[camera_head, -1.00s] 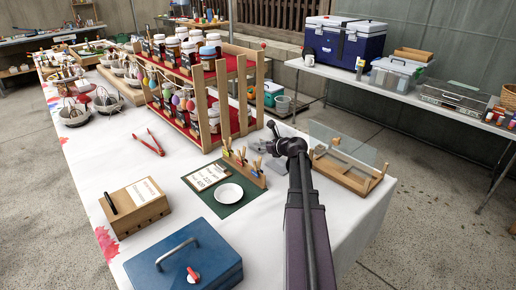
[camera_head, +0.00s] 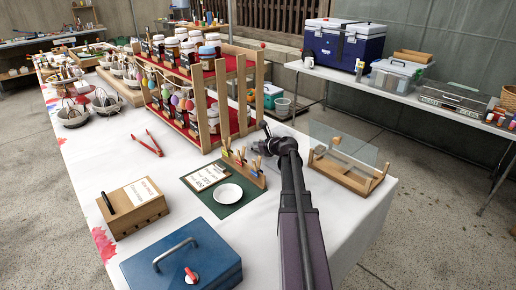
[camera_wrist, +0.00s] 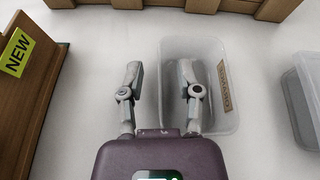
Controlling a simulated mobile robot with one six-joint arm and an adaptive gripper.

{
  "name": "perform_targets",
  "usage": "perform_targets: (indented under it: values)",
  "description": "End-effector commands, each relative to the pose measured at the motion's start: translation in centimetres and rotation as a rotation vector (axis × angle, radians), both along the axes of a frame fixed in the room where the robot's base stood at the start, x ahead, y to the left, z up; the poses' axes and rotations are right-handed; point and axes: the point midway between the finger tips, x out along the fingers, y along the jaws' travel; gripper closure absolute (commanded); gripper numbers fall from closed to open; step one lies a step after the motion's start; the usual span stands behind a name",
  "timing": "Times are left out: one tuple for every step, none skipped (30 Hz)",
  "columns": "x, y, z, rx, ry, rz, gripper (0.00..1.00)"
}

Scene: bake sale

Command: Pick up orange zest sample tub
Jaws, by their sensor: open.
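A clear, empty-looking plastic tub (camera_wrist: 210,118) with a small brown-orange label (camera_wrist: 224,84) sits on the white cloth in the wrist view; the label is too blurred to read for certain. My gripper (camera_wrist: 158,67) is open, with nothing held. Its right finger overlaps the tub's left part in the picture, and its left finger is outside, left of the tub. I cannot tell whether the right finger touches the tub. In the head view my gripper (camera_head: 258,146) is small, beyond my arm, and the tub cannot be made out clearly there.
A second translucent tub (camera_wrist: 305,100) stands at the right edge of the wrist view. A wooden piece with a NEW tag (camera_wrist: 16,52) is at left; wooden slats (camera_wrist: 180,6) run along the top. A wooden stand with a clear panel (camera_head: 345,175) is right of my arm.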

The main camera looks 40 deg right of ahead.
Motion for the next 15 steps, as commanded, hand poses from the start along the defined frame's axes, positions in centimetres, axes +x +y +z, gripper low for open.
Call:
perform_targets:
  values:
    - [0.01,0.01,0.00,0.000,0.000,0.000,0.59]
    - [0.00,0.02,0.00,0.000,0.000,0.000,0.68]
    - [0.01,0.02,0.00,0.000,0.000,0.000,0.80]
    - [0.01,0.03,0.00,0.000,0.000,0.000,0.88]
    - [0.01,0.03,0.00,0.000,0.000,0.001,0.97]
    - [0.01,0.03,0.00,0.000,0.000,0.001,1.00]
    - [0.01,0.04,0.00,0.000,0.000,0.001,1.00]
    - [0.02,0.05,0.00,0.000,0.000,0.001,1.00]
    - [0.02,0.05,0.00,0.000,0.000,0.001,1.00]
    - [0.02,0.06,-0.01,0.000,0.000,0.001,1.00]
    - [0.02,0.06,-0.01,0.000,0.000,0.001,1.00]
    - [0.03,0.06,0.00,0.000,0.000,0.001,1.00]
    - [0.03,0.06,0.00,0.000,0.000,0.001,1.00]
    - [0.03,0.07,0.00,0.000,0.000,0.001,1.00]
    - [0.03,0.07,0.00,0.000,0.000,0.001,1.00]
